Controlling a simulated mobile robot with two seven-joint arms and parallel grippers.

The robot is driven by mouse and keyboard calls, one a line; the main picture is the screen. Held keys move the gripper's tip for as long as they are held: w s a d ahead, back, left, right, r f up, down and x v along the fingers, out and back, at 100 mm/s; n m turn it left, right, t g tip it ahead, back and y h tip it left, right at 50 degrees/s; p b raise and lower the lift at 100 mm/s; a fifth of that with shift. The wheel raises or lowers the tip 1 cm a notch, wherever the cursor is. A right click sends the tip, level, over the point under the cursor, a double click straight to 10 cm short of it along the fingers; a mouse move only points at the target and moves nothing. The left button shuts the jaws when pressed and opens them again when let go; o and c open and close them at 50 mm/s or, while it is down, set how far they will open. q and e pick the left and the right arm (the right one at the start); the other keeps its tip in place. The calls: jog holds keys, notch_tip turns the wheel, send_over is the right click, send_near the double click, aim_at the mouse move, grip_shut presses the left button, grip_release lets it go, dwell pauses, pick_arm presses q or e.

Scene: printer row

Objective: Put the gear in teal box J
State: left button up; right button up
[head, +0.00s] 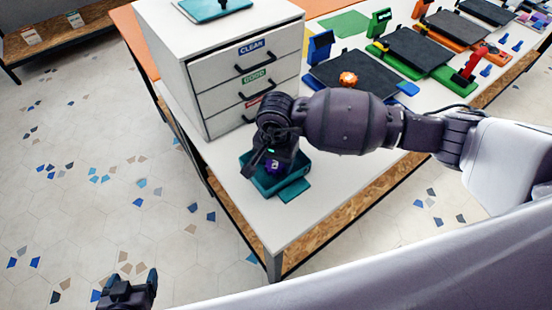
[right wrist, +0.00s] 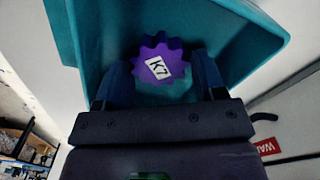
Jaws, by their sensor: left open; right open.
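A purple gear (right wrist: 150,50) with a white K7 label is inside the teal box (right wrist: 245,40) in the right wrist view. In the head view the gear (head: 275,168) shows as a small purple patch in the teal box (head: 295,189) at the table's near corner. My right gripper (right wrist: 162,80) is open, its fingers on either side of the gear with visible gaps. In the head view the right gripper (head: 265,160) reaches down into the box and hides part of it. No letter is readable on the box. My left gripper (head: 128,290) is open and empty, low over the floor.
An orange gear (head: 348,79) lies on a dark printer bed (head: 335,72). Several printers line the table further back. The table's front corner is clear.

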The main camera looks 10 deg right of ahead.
aim_at(276, 163)
notch_tip(276, 163, up, 12)
jog(key=shift+p, duration=0.3)
jog(key=shift+r, duration=0.1)
dwell(0.4)
